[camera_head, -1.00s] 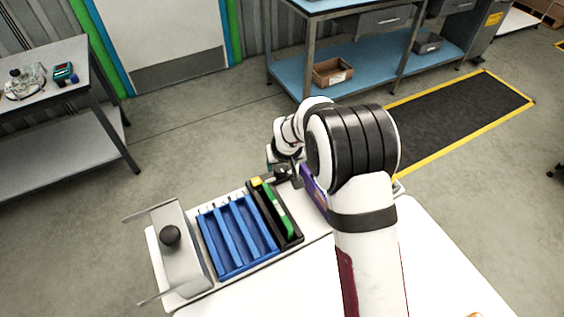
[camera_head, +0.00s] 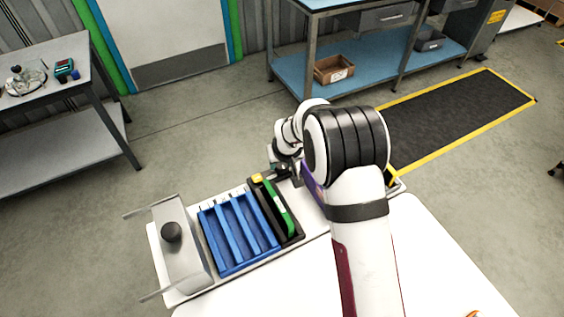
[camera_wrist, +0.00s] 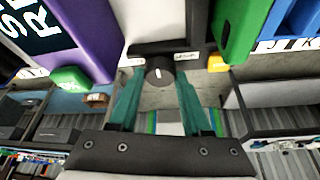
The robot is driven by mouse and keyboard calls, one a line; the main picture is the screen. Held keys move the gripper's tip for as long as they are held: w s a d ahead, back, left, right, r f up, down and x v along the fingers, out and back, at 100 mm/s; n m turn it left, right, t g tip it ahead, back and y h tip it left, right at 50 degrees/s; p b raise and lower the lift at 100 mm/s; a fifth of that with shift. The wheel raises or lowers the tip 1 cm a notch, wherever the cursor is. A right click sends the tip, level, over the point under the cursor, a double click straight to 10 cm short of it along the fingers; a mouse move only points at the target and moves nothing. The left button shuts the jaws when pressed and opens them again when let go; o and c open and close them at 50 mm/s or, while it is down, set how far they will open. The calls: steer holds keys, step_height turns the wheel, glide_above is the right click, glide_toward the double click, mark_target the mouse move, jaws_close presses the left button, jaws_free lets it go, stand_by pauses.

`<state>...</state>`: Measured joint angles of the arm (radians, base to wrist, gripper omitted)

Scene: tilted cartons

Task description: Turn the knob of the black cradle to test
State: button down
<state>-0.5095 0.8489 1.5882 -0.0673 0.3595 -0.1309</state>
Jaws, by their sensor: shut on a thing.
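The black cradle (camera_head: 291,239) stands on the white table, right of the blue rack, with a green carton (camera_head: 279,207) in it. In the wrist view, its dark round knob (camera_wrist: 159,71) has a short white mark, roughly upright in the picture. Small white labels sit on either side of the knob; their words are too small to read. My gripper (camera_wrist: 159,82) is shut on the knob, one teal finger on each side. In the head view, my gripper (camera_head: 286,168) is at the cradle's far end, and my arm partly hides that area.
A purple carton (camera_wrist: 85,35) stands close to the left of my gripper in the wrist view. A yellow piece (camera_wrist: 217,63) is close on the right. The blue rack (camera_head: 237,266) and a grey metal holder with a black ball (camera_head: 171,232) stand left of the cradle.

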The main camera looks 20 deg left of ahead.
steer(key=shift+d+n, duration=0.1)
steer(key=shift+n, duration=0.2)
steer(key=n+g+y, duration=0.1)
steer(key=n, duration=0.2)
steer(key=shift+w, duration=0.1)
steer(key=shift+w+d+n+g+y, duration=0.1)
steer(key=shift+n+g+y, duration=0.25)
steer(key=shift+n, duration=0.9)
steer(key=shift+n+g+y, duration=0.25)
steer(key=shift+n+g, duration=0.2)
steer(key=shift+n, duration=0.8)
steer(key=c, duration=0.6)
jaws_free()
